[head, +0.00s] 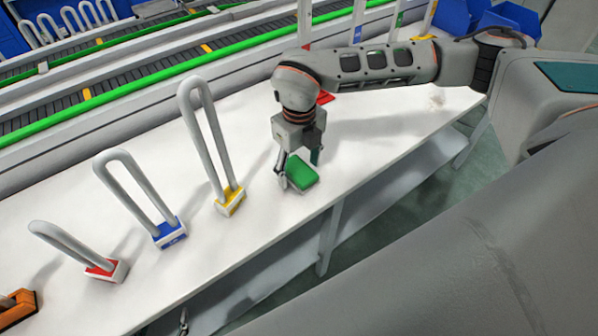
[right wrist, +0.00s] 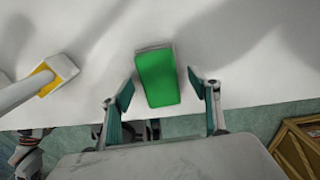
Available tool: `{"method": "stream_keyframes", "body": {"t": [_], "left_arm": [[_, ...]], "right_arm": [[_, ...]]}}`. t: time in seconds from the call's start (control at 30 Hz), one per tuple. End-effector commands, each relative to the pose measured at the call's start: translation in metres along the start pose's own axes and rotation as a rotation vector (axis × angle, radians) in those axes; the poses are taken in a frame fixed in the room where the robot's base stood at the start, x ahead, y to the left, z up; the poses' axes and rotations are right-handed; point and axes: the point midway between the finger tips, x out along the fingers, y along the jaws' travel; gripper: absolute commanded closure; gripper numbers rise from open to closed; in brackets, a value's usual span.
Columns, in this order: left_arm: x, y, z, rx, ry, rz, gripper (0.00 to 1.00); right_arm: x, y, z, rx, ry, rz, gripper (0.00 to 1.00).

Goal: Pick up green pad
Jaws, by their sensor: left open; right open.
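The green pad (head: 301,173) is a green block with a pale edge, on the white table near its front edge. In the right wrist view the green pad (right wrist: 158,78) lies between and slightly ahead of the fingers. My right gripper (head: 298,165) points down over it, open, with one finger to each side. The right wrist view shows my right gripper (right wrist: 160,88) with gaps between both fingers and the pad. A small part of my left gripper (head: 184,321) shows low in the head view, below the table's front edge; most of it is hidden.
Upright grey loops on yellow (head: 230,201), blue (head: 169,233) and red (head: 105,269) bases stand to the left. A red piece (head: 325,97) lies behind my right wrist. A conveyor (head: 130,82) runs behind the table. A wooden crate (right wrist: 300,145) shows at lower right.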

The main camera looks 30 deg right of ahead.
Motion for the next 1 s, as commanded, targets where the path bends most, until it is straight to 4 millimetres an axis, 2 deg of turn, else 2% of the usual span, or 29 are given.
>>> {"method": "stream_keyframes", "body": {"t": [0.1,0.3,0.33,0.4,0.5,0.83,1.0], "left_arm": [[0.0,0.0,0.0,0.0,0.0,0.0,0.47],[0.0,0.0,0.0,0.0,0.0,0.0,0.47],[0.0,0.0,0.0,0.0,0.0,0.0,0.47],[0.0,0.0,0.0,0.0,0.0,0.0,0.47],[0.0,0.0,0.0,0.0,0.0,0.0,0.47],[0.0,0.0,0.0,0.0,0.0,0.0,0.47],[0.0,0.0,-0.001,0.0,0.001,0.0,0.47]], "right_arm": [[0.007,0.0,0.0,0.0,0.0,0.001,0.39],[0.008,0.0,0.0,0.0,0.0,0.001,0.39],[0.008,0.0,0.0,-0.001,0.0,0.001,0.42],[0.008,0.0,0.0,-0.001,0.0,0.001,0.6],[0.008,0.0,0.0,-0.001,0.0,0.001,0.81],[0.006,0.0,0.0,-0.001,0.0,0.001,0.81],[-0.003,0.0,0.001,-0.001,-0.002,0.001,0.81]]}}
